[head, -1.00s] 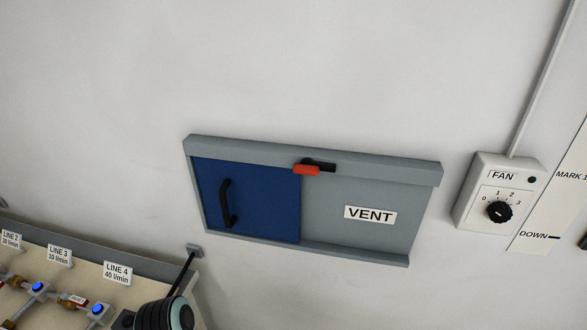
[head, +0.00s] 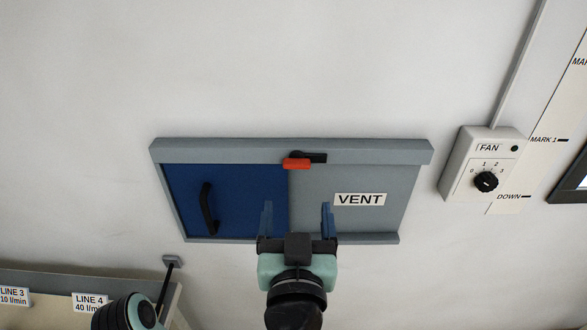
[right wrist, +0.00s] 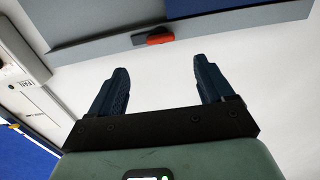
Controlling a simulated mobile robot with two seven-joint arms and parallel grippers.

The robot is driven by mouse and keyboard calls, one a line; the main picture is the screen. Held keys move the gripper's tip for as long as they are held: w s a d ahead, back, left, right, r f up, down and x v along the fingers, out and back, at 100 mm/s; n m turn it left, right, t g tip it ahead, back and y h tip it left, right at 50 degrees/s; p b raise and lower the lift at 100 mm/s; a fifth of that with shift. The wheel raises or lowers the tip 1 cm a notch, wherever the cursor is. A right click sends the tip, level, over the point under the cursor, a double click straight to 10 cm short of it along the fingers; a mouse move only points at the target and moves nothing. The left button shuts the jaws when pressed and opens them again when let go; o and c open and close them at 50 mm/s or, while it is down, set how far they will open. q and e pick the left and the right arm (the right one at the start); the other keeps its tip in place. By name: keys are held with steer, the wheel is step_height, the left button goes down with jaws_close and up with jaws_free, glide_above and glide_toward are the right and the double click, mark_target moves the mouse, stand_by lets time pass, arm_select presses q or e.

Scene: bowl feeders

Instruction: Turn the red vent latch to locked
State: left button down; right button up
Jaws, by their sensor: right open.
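The red vent latch (head: 297,164) is on the top rail of the vent frame, at the right edge of the blue sliding panel (head: 240,190). Its red handle lies level, with a black part (head: 316,158) reaching to its right. It also shows in the right wrist view (right wrist: 158,39), beyond my fingertips. My right gripper (head: 297,207) is open and empty, below the latch in the picture and apart from it. Its two dark blue fingers also show in the right wrist view (right wrist: 161,66), spread wide. My left gripper is not in view.
The blue panel has a black handle (head: 208,208). A grey panel with a VENT label (head: 360,199) is to its right. A FAN box (head: 484,165) with a black knob is further right. Labelled gas lines stand at lower left.

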mark_target(297, 168)
steer(key=w+p, duration=0.1)
steer(key=w, duration=1)
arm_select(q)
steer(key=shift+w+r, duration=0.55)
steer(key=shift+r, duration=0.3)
arm_select(e)
steer(key=c, duration=1)
